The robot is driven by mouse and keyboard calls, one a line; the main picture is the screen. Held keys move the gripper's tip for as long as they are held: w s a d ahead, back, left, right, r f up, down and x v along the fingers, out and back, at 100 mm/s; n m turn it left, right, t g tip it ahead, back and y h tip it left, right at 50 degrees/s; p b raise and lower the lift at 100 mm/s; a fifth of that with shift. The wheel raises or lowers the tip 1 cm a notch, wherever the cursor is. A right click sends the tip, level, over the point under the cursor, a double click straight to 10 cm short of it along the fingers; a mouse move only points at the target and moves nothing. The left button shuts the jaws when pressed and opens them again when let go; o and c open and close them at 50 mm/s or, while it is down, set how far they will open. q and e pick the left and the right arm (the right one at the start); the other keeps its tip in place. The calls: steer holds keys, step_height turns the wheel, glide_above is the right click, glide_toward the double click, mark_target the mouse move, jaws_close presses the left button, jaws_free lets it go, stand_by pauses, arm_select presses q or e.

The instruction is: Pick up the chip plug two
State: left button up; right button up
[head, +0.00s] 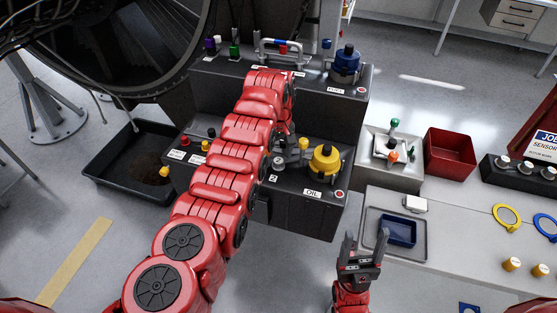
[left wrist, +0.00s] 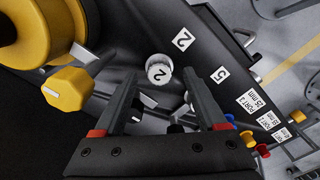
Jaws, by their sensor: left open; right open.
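The chip plug two, a small light-grey round cap marked 2, shows in the left wrist view (left wrist: 158,69) at the dark bay, near the white 2 label (left wrist: 183,39). My left gripper (left wrist: 160,82) is open, with one finger on each side of the plug in that view; I cannot tell how far the tips are from it. In the head view my red left arm reaches over the bay and mostly hides this gripper and plug. My right gripper (head: 365,246) is open and empty, in front of the right-hand bench.
A yellow knob (head: 325,158) is close to the left gripper, with a smaller yellow knob (left wrist: 67,88) in the wrist view. A blue knob (head: 346,62) is on the upper step. A grey tray (head: 418,250) with a blue bin and a red bin (head: 450,150) are at right.

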arm_select(q)
steer(key=shift+w+f, duration=0.1)
steer(key=shift+f, duration=0.85)
jaws_close()
